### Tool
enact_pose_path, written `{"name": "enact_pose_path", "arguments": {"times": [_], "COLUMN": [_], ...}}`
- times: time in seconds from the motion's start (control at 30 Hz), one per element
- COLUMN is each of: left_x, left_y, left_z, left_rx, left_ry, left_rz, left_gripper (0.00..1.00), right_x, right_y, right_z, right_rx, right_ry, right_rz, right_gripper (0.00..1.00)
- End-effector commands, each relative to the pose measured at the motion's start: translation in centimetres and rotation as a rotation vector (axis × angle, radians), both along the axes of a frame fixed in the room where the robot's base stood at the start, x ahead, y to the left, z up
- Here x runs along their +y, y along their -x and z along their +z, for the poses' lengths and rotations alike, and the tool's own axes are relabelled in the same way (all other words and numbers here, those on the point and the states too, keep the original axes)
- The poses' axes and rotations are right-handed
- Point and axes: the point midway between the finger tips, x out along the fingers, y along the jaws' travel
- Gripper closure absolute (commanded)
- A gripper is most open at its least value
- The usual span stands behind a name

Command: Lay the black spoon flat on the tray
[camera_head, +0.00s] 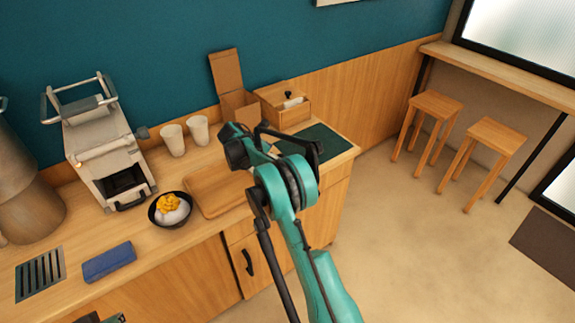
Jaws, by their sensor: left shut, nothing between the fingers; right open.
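The wooden tray (211,207) lies flat on the counter, and its right part is hidden by my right arm. I cannot make out a black spoon in this view; my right gripper and arm may hide it. My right gripper (290,142) is open above the counter, to the right of the tray and over the near side of the dark green mat (328,138). Only a small dark part of my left gripper (100,318) shows at the bottom edge, in front of the counter. It is shut and empty, well away from the tray.
A black bowl (156,217) with a white mound and yellow topping stands left of the tray. Two white cups (173,140), a machine (95,150), an open cardboard box (228,75) and a wooden box (290,114) stand behind. A blue cloth-like block (109,261) lies front left.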

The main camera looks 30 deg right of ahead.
Motion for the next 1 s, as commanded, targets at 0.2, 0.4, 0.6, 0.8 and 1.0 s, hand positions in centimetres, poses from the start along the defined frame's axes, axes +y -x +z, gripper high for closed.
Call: {"name": "enact_pose_path", "arguments": {"times": [0.2,0.4,0.6,0.8,1.0], "left_x": [0.0,0.0,0.0,0.0,0.0], "left_y": [0.0,0.0,0.0,0.0,0.0], "left_z": [-1.7,-1.8,-1.8,-1.8,-1.8], "left_rx": [0.0,0.0,0.0,0.0,0.0], "left_ry": [0.0,0.0,0.0,0.0,0.0], "left_rz": [0.0,0.0,0.0,0.0,0.0], "left_gripper": [1.0,1.0,1.0,1.0,1.0], "right_x": [-2.2,-3.0,-2.9,-2.9,-2.9], "right_y": [-0.1,-0.2,-0.2,-0.2,-0.2], "right_z": [-2.8,-3.3,-3.2,-3.2,-3.2], "right_rx": [-0.001,-0.002,-0.002,-0.001,-0.001], "right_ry": [-0.001,-0.001,-0.001,-0.001,-0.001], "right_rz": [-0.002,0.001,0.001,0.0,0.0], "right_gripper": [0.0,0.0,0.24,0.75,0.79]}}
